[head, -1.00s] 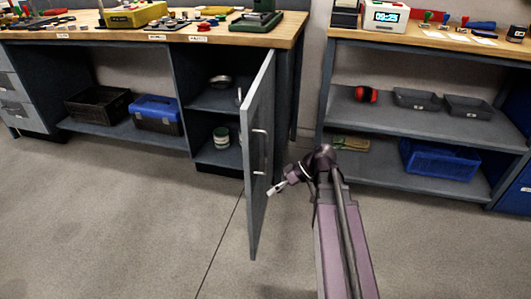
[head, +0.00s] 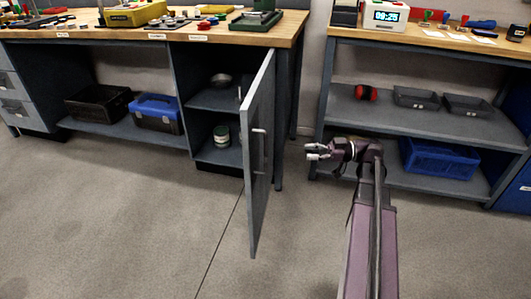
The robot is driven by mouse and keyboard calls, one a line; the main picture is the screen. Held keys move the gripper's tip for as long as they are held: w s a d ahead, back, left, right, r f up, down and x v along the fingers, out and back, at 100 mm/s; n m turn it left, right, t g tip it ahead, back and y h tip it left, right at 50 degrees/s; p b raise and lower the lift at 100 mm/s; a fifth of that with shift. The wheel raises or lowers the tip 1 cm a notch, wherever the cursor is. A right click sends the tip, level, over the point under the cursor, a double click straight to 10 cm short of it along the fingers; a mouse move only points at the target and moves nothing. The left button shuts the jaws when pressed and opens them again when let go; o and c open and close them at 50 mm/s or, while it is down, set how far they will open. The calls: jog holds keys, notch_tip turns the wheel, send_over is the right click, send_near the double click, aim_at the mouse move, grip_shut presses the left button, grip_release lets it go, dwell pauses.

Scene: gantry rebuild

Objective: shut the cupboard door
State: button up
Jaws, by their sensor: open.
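The cupboard door (head: 257,160) is grey and stands wide open, swung out toward me from the right side of the cupboard (head: 216,95) under the left workbench. Its vertical bar handle (head: 262,150) is on the face turned to the right. Inside the cupboard are a metal bowl (head: 221,80) on the upper shelf and a green and white tin (head: 221,136) below. My gripper (head: 308,152) is open and empty, pointing left. In the picture it is to the right of the door, with a gap between them, in front of the right bench's shelves.
The right bench has shelves (head: 400,118) with red ear defenders (head: 366,92), grey trays (head: 416,98) and a blue crate (head: 440,158). A black crate (head: 98,104) and a blue toolbox (head: 157,114) sit under the left bench. The floor (head: 110,220) in front is clear.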

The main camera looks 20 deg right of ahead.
jog(key=shift+a, duration=0.1)
send_over(266, 170)
jog(key=shift+w, duration=0.3)
dwell(0.8)
grip_shut()
